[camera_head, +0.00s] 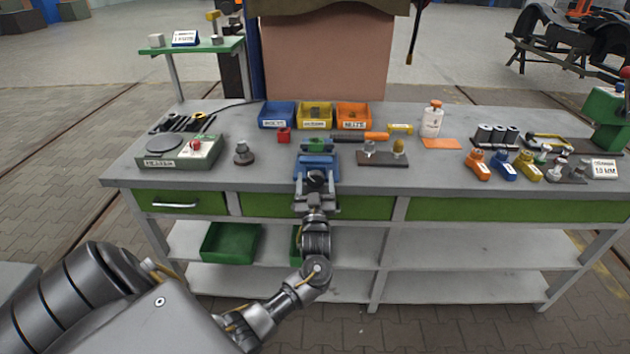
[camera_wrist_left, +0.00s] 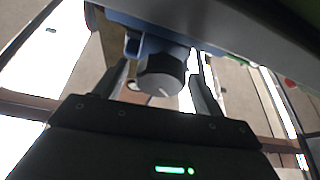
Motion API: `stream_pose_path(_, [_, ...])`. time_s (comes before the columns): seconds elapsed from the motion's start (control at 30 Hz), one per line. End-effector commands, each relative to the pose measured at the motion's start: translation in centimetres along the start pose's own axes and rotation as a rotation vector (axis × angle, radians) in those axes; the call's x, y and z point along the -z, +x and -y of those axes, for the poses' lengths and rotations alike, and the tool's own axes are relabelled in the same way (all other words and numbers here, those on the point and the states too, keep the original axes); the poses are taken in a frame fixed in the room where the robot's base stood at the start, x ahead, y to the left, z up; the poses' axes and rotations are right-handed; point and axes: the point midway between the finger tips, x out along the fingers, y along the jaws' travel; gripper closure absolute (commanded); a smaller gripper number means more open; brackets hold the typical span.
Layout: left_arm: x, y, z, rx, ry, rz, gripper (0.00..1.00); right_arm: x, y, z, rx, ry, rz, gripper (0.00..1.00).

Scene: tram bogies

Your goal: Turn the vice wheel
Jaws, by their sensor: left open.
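The blue vice (camera_head: 317,163) is mounted at the front edge of the bench, left of the middle. It also shows at the top of the left wrist view (camera_wrist_left: 150,42). Its dark round wheel (camera_wrist_left: 162,82) has a white line on its face. My left gripper (camera_head: 316,190) is in front of the vice at the bench edge. In the left wrist view the fingers are apart, one on each side of the wheel, with visible gaps; I see no contact. In the head view the gripper mostly hides the wheel. My right gripper is not in view.
Blue, yellow and orange bins (camera_head: 314,126) stand behind the vice. A hotplate-like box (camera_head: 180,152) is on the left, and a dark plate with fittings (camera_head: 383,158) is close on the right. Green drawers (camera_head: 266,205) and a shelf (camera_head: 420,255) lie below the bench top.

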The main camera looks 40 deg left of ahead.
Motion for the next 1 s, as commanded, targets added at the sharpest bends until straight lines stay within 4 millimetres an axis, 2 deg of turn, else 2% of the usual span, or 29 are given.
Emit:
stream_pose_path(0.07, [0.0,0.0,0.0,0.0,0.0,0.0,0.3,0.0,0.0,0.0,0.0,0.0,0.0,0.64])
stream_pose_path(0.4, [0.0,0.0,0.0,0.0,0.001,0.0,0.75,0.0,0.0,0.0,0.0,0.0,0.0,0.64])
stream_pose_path(0.73, [0.1,0.0,0.1,-0.018,0.048,0.001,0.75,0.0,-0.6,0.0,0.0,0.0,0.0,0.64])
stream_pose_path(1.0, [0.3,0.1,0.1,-0.088,0.215,0.001,0.75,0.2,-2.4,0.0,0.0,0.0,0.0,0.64])
